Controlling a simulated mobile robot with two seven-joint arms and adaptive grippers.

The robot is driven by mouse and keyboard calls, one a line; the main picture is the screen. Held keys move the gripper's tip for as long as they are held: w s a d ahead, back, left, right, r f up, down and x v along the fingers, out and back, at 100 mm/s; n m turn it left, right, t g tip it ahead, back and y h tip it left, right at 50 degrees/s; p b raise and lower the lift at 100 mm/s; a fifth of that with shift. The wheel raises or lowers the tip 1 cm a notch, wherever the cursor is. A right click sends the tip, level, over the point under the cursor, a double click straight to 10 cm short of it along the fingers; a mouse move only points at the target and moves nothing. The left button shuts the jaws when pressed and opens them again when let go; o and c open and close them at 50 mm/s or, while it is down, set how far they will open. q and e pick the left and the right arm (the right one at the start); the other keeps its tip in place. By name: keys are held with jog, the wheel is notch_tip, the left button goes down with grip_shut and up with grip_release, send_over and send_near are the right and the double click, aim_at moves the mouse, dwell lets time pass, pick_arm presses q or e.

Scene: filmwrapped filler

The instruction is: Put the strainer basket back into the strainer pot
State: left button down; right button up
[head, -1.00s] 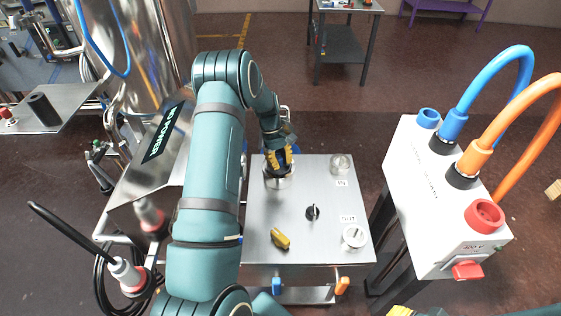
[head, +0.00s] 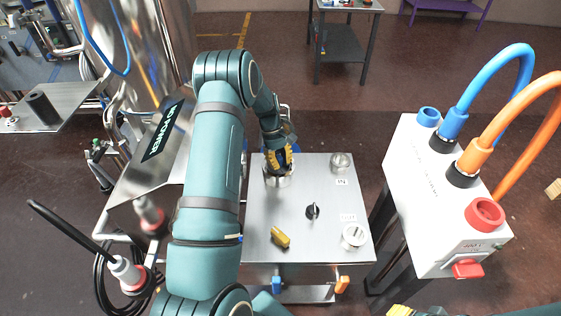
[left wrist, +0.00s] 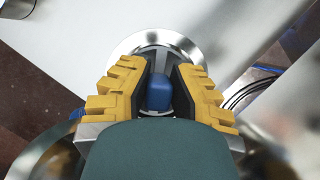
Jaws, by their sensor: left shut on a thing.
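The strainer pot (head: 278,182) is a round steel cup at the back left of the steel table. My left gripper (head: 281,161) is right above its mouth, pointing down, with yellow fingers. In the left wrist view the gripper (left wrist: 160,80) is shut on the blue grip (left wrist: 159,93) of the strainer basket (left wrist: 153,50), whose grey top shows between the fingers. The pot's bright rim (left wrist: 126,45) surrounds the basket top in that view. How deep the basket sits is hidden by the fingers. Part of my right gripper (head: 402,311) shows at the bottom edge; its fingertips are cut off.
On the steel table (head: 310,260) are a yellow piece (head: 280,237), a black knob (head: 313,211), a round metal fitting (head: 353,235) and a clear round fitting (head: 340,162). A white box (head: 425,190) with blue and orange hoses stands to the right.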

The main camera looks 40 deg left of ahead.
pick_arm(q)
jog(key=c, duration=0.9)
grip_release()
jog(key=shift+f, duration=0.1)
jog(key=v, duration=1.2)
jog(key=shift+a, duration=0.1)
